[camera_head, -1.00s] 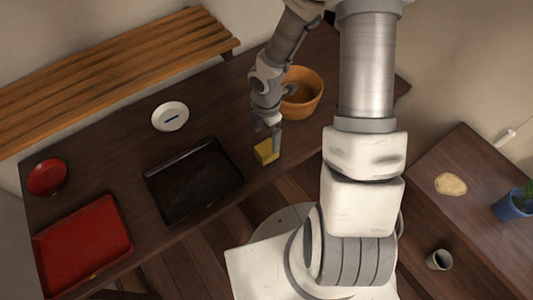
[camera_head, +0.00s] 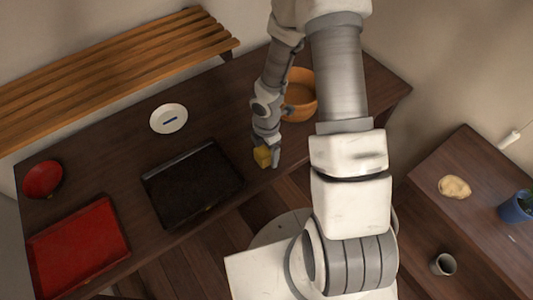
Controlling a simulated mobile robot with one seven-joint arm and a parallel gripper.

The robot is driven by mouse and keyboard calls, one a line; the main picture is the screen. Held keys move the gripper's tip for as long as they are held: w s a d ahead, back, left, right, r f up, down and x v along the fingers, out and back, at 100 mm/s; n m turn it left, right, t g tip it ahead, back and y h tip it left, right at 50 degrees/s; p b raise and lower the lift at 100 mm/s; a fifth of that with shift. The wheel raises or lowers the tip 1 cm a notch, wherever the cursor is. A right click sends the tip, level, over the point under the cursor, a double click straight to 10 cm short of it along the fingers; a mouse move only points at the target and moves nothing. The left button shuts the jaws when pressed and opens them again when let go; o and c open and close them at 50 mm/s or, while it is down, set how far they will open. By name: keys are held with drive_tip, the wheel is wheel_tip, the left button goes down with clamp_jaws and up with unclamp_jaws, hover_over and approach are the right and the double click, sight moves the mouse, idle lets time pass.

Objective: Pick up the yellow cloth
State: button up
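The yellow cloth (camera_head: 262,156) is a small, folded, block-like yellow piece near the front edge of the dark table, right of the black tray. My gripper (camera_head: 266,158) points down at it. One finger shows close along the cloth's right side, and the gripper hides part of its top. The other finger is not clear. I cannot tell whether the fingers press on the cloth, or whether it is on the table or just above it.
A black tray (camera_head: 153,186) lies left of the cloth, and an orange bowl (camera_head: 309,104) stands behind my gripper to the right. A white plate (camera_head: 158,126), a red bowl (camera_head: 42,179) and a red tray (camera_head: 78,245) are farther left. A wooden bench (camera_head: 110,72) runs behind.

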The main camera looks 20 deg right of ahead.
drive_tip(key=c, duration=1.2)
drive_tip(key=shift+r, duration=0.1)
drive_tip(key=shift+r, duration=0.5)
wheel_tip(320, 180, up, 3)
drive_tip(key=shift+r+p, duration=0.1)
drive_tip(key=shift+p, duration=0.55)
drive_tip(key=s+d+r+p, duration=0.1)
drive_tip(key=d+r, duration=0.1)
drive_tip(key=d, duration=0.1)
drive_tip(key=s+d+r+p, duration=0.1)
drive_tip(key=s+d+r, duration=0.1)
drive_tip(key=d, duration=0.2)
drive_tip(key=s+d+r+p, duration=0.1)
drive_tip(key=d+r, duration=0.1)
drive_tip(key=d, duration=0.1)
drive_tip(key=shift+s+d+r, duration=0.2)
drive_tip(key=shift+d+r, duration=0.15)
drive_tip(key=shift+d, duration=0.05)
drive_tip(key=o, duration=0.7)
drive_tip(key=shift+c, duration=0.2)
drive_tip(key=c, duration=0.5)
